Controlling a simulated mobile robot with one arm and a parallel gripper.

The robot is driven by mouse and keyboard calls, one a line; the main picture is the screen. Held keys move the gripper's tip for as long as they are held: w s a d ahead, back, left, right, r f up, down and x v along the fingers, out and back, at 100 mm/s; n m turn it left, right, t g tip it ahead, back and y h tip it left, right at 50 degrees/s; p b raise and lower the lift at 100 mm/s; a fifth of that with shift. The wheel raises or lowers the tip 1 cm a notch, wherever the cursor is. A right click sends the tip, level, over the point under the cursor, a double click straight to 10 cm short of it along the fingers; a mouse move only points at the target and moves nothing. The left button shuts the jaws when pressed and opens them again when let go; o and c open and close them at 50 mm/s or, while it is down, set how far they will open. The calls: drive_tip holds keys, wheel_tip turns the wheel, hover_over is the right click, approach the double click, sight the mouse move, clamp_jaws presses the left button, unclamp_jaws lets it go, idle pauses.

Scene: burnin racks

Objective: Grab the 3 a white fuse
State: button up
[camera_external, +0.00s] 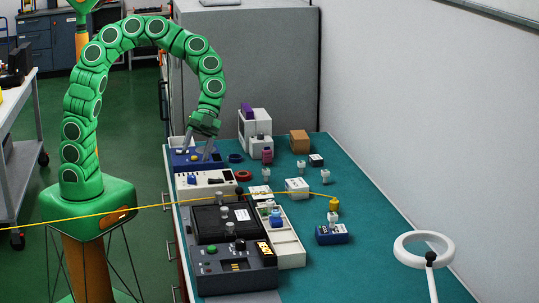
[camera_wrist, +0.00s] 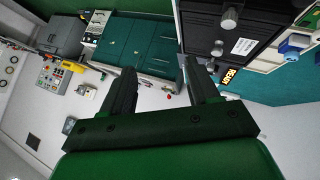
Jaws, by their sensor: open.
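My gripper (camera_external: 198,146) is at the far-left end of the teal bench, fingers pointing down over a blue unit (camera_external: 183,162). In the wrist view its two dark fingers (camera_wrist: 160,78) are apart with nothing between them. Several small white pieces stand on the bench to the right, including an upright one (camera_external: 301,170), another near it (camera_external: 325,177) and one by the white tray (camera_external: 266,174). Their markings are too small to read, so I cannot tell which is the 3 A white fuse. None of them is clear in the wrist view.
A black test unit (camera_external: 210,258) and a cream panel (camera_external: 204,186) line the bench's left side, with a white compartment tray (camera_external: 290,253) beside them. A yellow cable (camera_external: 120,212) crosses the view. A ring lamp (camera_external: 424,238) stands at right. Bare teal surface (camera_external: 380,235) lies right of centre.

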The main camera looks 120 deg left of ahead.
drive_tip(key=w+a+f+t, duration=0.2)
drive_tip(key=w+a, duration=0.1)
drive_tip(key=a, duration=0.7)
drive_tip(key=n+t+y, duration=0.1)
drive_tip(key=t+y, duration=0.1)
drive_tip(key=t, duration=0.5)
approach(266, 169)
drive_tip(key=shift+w+d, duration=0.4)
drive_tip(key=shift+d, duration=0.05)
drive_tip(key=shift+f+x, duration=0.15)
drive_tip(key=shift+x, duration=1.75)
drive_tip(key=shift+f+x, duration=0.15)
drive_tip(key=shift+x, duration=1.8)
drive_tip(key=shift+a, duration=0.15)
drive_tip(key=shift+c, duration=0.2)
clamp_jaws()
drive_tip(key=shift+r, duration=0.1)
